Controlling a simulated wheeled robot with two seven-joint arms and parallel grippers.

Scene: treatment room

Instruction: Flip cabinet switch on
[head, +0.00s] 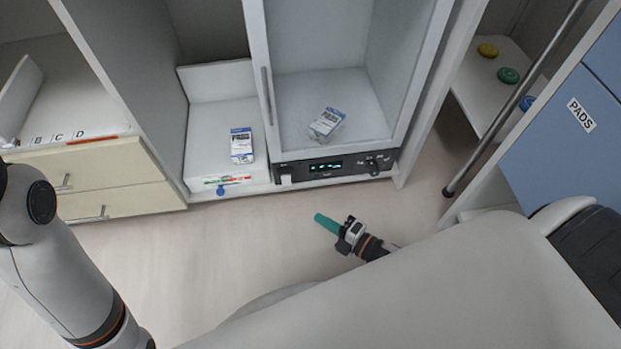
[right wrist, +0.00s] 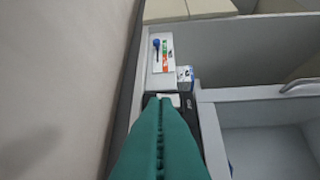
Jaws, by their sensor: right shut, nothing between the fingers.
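The cabinet's black control panel (head: 347,168) runs along the lower front edge below the glass-fronted compartment, with a lit display (head: 325,166) and a dark knob (head: 374,167). A small white switch (head: 285,180) sits at the panel's left end. In the right wrist view the white switch (right wrist: 173,99) shows just beyond my fingertips, partly hidden by them; I cannot tell its position. My right gripper (head: 318,217), with teal fingers, is shut and empty, in front of the panel and apart from it. It fills the lower middle of the right wrist view (right wrist: 160,102). My left gripper is out of view.
A blue-ended lever (head: 220,190) on a coloured scale is left of the panel. Boxes stand in the left compartment (head: 241,146) and behind the glass (head: 326,123). Drawers (head: 110,185) are at left; a metal pole (head: 515,95) stands at right. The floor before the cabinet is clear.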

